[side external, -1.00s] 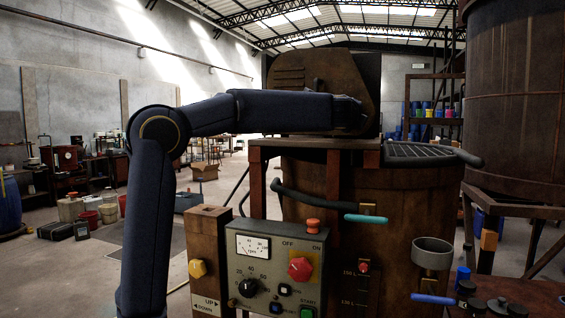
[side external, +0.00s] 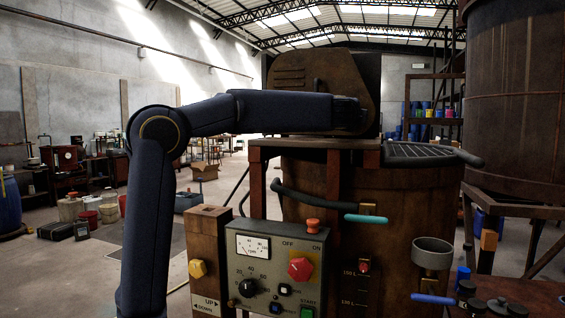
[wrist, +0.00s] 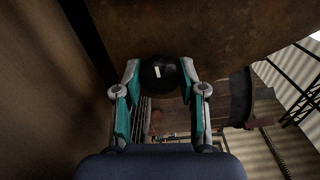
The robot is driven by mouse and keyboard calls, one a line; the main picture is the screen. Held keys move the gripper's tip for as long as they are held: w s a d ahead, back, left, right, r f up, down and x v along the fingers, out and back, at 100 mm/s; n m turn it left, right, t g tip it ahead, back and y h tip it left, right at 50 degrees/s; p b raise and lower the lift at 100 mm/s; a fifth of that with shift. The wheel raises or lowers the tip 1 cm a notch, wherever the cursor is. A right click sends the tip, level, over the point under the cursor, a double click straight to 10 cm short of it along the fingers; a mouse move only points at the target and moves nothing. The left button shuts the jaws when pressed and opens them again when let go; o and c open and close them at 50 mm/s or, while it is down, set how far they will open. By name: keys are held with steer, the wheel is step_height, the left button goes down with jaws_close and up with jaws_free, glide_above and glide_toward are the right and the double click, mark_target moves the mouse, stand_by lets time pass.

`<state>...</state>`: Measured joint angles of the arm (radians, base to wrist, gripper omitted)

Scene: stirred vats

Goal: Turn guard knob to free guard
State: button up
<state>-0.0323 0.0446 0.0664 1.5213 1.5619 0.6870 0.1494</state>
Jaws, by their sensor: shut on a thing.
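The guard is a rusty brown sheet-metal housing with slots (side external: 292,80) above the vat in the side external view. A broad brown metal face (wrist: 215,35) fills the upper wrist view. The guard knob (wrist: 158,74) is round and black with a short white mark, nearly upright and slightly tilted. My gripper (wrist: 160,80) has its two teal-and-grey fingers on either side of the knob, shut on it. In the side external view my arm reaches across in front of the guard; the fingers and knob cannot be made out there.
The rusty vat (side external: 405,205) stands below the guard, with a slotted grate (side external: 415,151) on top. A control box (side external: 275,265) with a red switch and dial is in front. A large tank (side external: 512,100) stands at the right.

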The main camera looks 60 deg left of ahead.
steer(key=o, duration=1.1)
steer(key=shift+o, duration=0.2)
steer(key=shift+d, duration=0.1)
steer(key=v, duration=1.2)
